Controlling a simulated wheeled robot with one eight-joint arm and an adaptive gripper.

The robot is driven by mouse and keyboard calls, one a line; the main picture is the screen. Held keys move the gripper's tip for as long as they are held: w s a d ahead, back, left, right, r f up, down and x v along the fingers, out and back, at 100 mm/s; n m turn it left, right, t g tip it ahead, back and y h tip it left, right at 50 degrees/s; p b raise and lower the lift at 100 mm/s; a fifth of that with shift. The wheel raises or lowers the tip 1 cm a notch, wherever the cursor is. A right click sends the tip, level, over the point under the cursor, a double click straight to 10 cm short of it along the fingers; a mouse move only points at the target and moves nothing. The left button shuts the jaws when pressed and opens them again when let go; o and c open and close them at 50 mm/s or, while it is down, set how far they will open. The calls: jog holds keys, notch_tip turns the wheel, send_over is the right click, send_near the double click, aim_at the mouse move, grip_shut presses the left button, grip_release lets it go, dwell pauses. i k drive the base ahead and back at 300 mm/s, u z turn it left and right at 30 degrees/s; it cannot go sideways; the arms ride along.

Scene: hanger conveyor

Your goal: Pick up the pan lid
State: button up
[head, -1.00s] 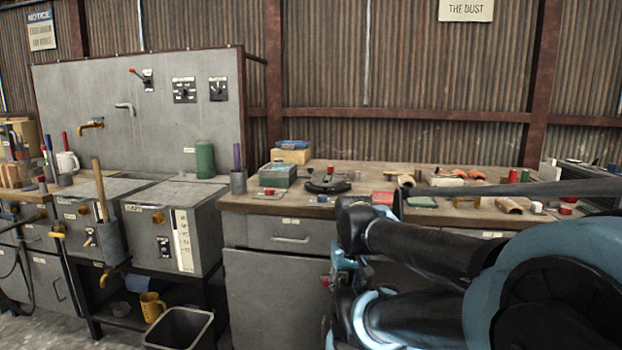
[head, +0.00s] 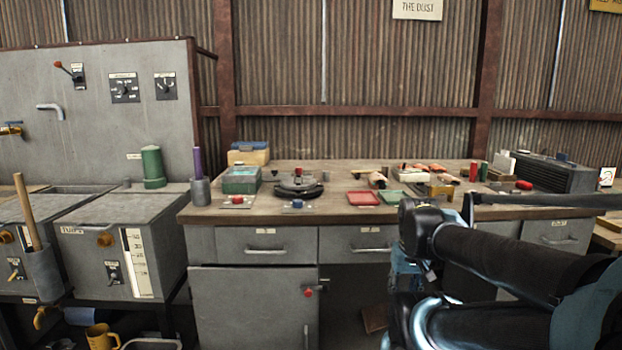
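A dark, round, low object with a red knob on top, which looks like the pan lid (head: 298,188), lies on the wooden bench top in the head view, left of the picture's middle. My arm reaches in from the right, in front of the bench's right part, well to the right of the lid and apart from it. I cannot make out my gripper's fingers in this view. Nothing is seen touching the lid from my side.
A green box (head: 241,180) stands left of the lid, with red and green trays (head: 363,198) to its right. Small switch plates lie at the bench's front edge. A purple-handled tool (head: 198,175) stands in a grey holder. Grey drawers and cabinet (head: 254,300) are below.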

aim_at(274, 175)
jog(key=z, duration=0.15)
jog(key=k, duration=1.25)
jog(key=u, duration=0.7)
jog(key=i, duration=0.9)
